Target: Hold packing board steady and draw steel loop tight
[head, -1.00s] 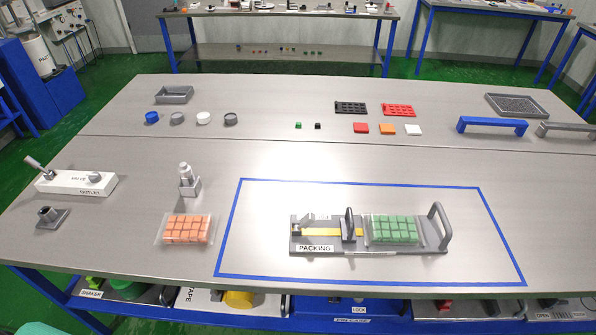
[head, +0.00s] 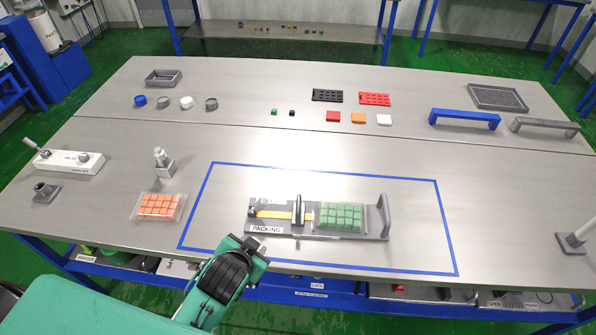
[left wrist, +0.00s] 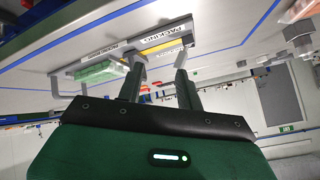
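The grey packing board (head: 345,236) lies inside the blue taped outline, with its PACKING label at the front left. A dark upright loop (head: 299,211) stands mid-board by a yellow strip (head: 272,214). A grey loop-shaped handle (head: 384,213) stands at the right end. I cannot tell which is the steel loop. A clear pack of green blocks (head: 341,215) sits between them. My left gripper (head: 256,246) is just in front of the board's left end, apparently apart from it. In the left wrist view, its fingers (left wrist: 160,65) are spread and empty. My right gripper is out of view.
A clear pack of orange blocks (head: 159,206) lies left of the outline. A grey upright post (head: 577,240) is at the right edge.

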